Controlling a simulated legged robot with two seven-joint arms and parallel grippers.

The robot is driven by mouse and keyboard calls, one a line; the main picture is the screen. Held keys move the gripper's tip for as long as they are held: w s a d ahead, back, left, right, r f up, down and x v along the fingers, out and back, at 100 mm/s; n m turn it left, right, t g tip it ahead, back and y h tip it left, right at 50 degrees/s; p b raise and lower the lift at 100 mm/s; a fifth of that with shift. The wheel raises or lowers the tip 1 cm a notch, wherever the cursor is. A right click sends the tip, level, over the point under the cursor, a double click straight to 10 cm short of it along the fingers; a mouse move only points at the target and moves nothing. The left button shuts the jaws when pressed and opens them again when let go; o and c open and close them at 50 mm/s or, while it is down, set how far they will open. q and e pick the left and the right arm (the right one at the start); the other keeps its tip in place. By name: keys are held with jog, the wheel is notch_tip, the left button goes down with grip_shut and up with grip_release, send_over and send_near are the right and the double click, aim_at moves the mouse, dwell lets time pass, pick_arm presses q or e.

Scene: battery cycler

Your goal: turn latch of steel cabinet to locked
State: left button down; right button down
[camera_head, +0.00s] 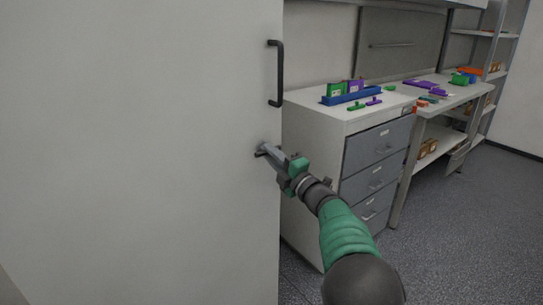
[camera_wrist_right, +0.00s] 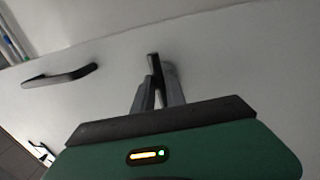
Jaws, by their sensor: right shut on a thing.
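The steel cabinet's pale door (camera_head: 140,130) fills the left half of the head view. It has a dark vertical bar handle (camera_head: 276,73) near its right edge. Below the handle, my right gripper (camera_head: 264,150) reaches the door and is shut on the small latch, which the fingers mostly hide in this view. In the right wrist view, the dark latch (camera_wrist_right: 153,62) stands out between the two fingertips (camera_wrist_right: 158,82), and the handle (camera_wrist_right: 60,75) shows to the left. The latch looks tilted in that view, but I cannot tell its setting. My left gripper is not in view.
A drawer unit (camera_head: 378,155) stands right of the cabinet, close behind my right arm. A blue tray (camera_head: 350,97) with green and purple parts lies on its top. A workbench (camera_head: 455,97) and shelving (camera_head: 487,45) are further right. The grey floor (camera_head: 470,230) at the right is clear.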

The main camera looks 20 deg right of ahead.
jog(key=c, duration=1.4)
grip_release()
jog(key=shift+w+a+f, duration=0.1)
jog(key=shift+f, duration=0.2)
jog(key=shift+r, duration=0.1)
jog(key=p+v, duration=0.1)
jog(key=v, duration=1.6)
